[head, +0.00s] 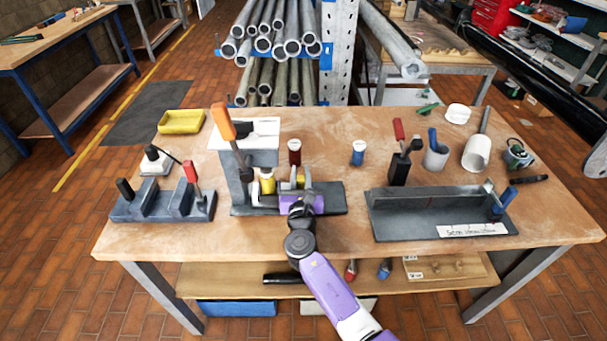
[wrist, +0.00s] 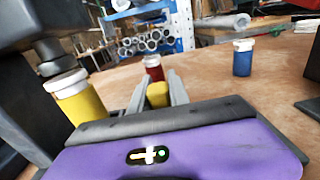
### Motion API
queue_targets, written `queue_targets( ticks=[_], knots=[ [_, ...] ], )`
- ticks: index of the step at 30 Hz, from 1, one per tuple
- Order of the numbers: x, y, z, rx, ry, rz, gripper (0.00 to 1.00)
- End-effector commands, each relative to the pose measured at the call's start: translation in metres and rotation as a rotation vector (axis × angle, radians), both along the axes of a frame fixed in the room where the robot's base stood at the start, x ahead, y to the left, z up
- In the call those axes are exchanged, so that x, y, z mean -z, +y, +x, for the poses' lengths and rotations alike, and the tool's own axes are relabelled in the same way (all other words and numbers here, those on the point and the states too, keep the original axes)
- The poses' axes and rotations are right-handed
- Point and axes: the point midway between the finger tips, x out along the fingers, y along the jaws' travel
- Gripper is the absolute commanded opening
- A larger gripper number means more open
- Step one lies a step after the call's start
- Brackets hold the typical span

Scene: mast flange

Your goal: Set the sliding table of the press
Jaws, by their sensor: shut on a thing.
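The press (head: 236,172) stands left of the table's middle, with a grey column, a white top plate and an orange lever (head: 222,124). Its ram (wrist: 55,62) hangs above a yellow, white-capped bottle (wrist: 80,100), which also shows in the head view (head: 267,184). I cannot tell whether they touch. My gripper (wrist: 157,92) is right of the bottle, low over the press's dark base (head: 332,198). Its fingers are shut on a small yellow knob (wrist: 157,95). My gripper and the bottle hide most of the sliding table, so its position is unclear.
A red bottle (head: 294,152) and a blue bottle (head: 358,152) stand behind. A dark clamp fixture (head: 160,205) lies left, a grey angled fixture (head: 425,212) right. A yellow tray (head: 181,122) is at the back left. The front strip of the wooden bench (head: 250,247) is clear.

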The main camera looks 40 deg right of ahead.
Motion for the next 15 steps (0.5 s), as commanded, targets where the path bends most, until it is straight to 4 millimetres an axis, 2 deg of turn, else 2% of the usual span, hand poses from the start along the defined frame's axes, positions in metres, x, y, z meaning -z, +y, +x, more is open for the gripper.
queue_targets(
  ticks=[2, 3, 6, 15],
  knots=[
    [-0.0006, 0.0067, 0.0031, -0.015, -0.001, 0.001, 0.0],
    [-0.0006, 0.0069, 0.0033, -0.016, -0.001, 0.001, 0.28],
    [-0.0006, 0.0065, 0.003, -0.015, 0.0, 0.0, 0.44],
    [-0.0004, 0.0046, 0.001, -0.01, 0.0, 0.0, 0.44]
  ],
)
